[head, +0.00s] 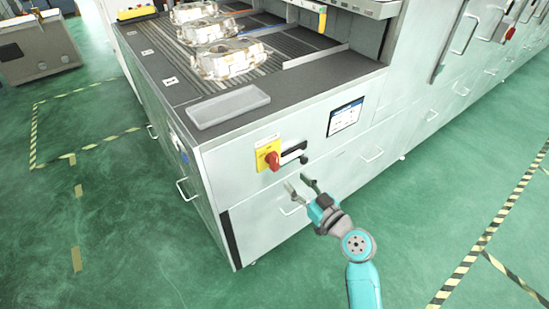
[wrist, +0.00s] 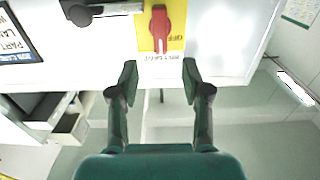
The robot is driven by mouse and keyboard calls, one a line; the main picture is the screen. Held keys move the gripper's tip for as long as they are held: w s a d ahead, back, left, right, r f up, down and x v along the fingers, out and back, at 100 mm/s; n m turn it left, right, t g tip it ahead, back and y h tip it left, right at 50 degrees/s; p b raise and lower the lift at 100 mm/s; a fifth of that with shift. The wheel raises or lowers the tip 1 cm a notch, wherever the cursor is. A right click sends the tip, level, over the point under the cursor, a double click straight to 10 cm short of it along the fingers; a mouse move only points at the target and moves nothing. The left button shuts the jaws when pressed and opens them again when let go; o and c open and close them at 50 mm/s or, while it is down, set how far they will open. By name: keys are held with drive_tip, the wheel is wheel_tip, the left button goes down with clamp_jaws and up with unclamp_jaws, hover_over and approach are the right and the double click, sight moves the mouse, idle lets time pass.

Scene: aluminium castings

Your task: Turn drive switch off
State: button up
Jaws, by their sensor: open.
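The drive switch is a red rotary knob (head: 272,161) on a yellow plate (head: 263,150), on the front of the pale grey cabinet. In the wrist view the red knob (wrist: 159,24) stands lengthwise up and down the picture on its yellow plate (wrist: 142,38). Upside-down lettering that looks like "OFF" is beside its lower end. My gripper (head: 298,183) is open and empty, in front of the cabinet and a little below and right of the knob. In the wrist view the spread fingers of my gripper (wrist: 160,72) are below the knob, apart from it.
A black lever handle (head: 291,152) sticks out just right of the switch. A grey tray (head: 228,106) and several castings (head: 228,61) are on top.

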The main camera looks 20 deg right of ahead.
sight(277, 163)
drive_tip(key=x, duration=1)
drive_tip(key=shift+w, duration=0.15)
drive_tip(key=shift+c, duration=0.3)
clamp_jaws()
